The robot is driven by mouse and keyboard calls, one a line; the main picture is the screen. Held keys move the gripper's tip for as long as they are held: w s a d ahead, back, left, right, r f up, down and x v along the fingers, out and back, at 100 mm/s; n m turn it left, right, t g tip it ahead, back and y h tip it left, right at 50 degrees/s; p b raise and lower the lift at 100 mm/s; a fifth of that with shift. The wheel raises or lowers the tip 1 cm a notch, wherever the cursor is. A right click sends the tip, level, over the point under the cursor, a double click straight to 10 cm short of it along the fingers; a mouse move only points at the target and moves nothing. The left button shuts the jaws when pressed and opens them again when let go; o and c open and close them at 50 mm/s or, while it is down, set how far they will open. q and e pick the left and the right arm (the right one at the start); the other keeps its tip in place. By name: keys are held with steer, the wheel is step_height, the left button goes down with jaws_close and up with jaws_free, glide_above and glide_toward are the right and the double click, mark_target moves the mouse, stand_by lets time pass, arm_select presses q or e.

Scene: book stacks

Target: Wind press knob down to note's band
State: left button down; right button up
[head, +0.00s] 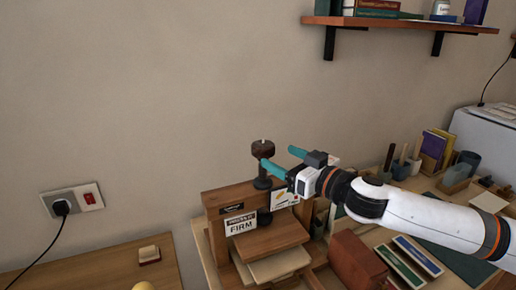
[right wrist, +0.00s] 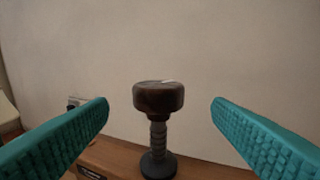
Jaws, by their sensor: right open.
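The press knob (head: 263,149) is a dark brown round knob with a pale mark on top, on a threaded screw above the wooden press (head: 222,200). In the right wrist view the knob (right wrist: 158,97) stands upright in the middle, above its screw (right wrist: 158,136). My right gripper (head: 279,157) is open, its two teal fingers apart beside the knob. In the right wrist view its fingers lie left and right of the knob, not touching it. A note (head: 241,224) reading "FIRM" is on the press front. A banded label (head: 281,196) sits right of it. My left gripper is not in view.
A stack of boards or a book (head: 280,264) lies under the press plate. Books and a brown block (head: 357,262) lie to the right on the bench. A wall socket (head: 72,201) with a plugged cable is at left. A shelf (head: 400,24) hangs above right.

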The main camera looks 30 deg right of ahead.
mark_target(258, 147)
steer(key=p+x, duration=0.3)
steer(key=x, duration=0.5)
steer(key=shift+p, duration=0.4)
steer(key=shift+w+a, duration=0.2)
steer(key=shift+w, duration=0.2)
steer(key=c, duration=1)
steer(key=shift+f, duration=0.1)
steer(key=shift+m+h, duration=0.4)
steer(key=shift+h, duration=0.2)
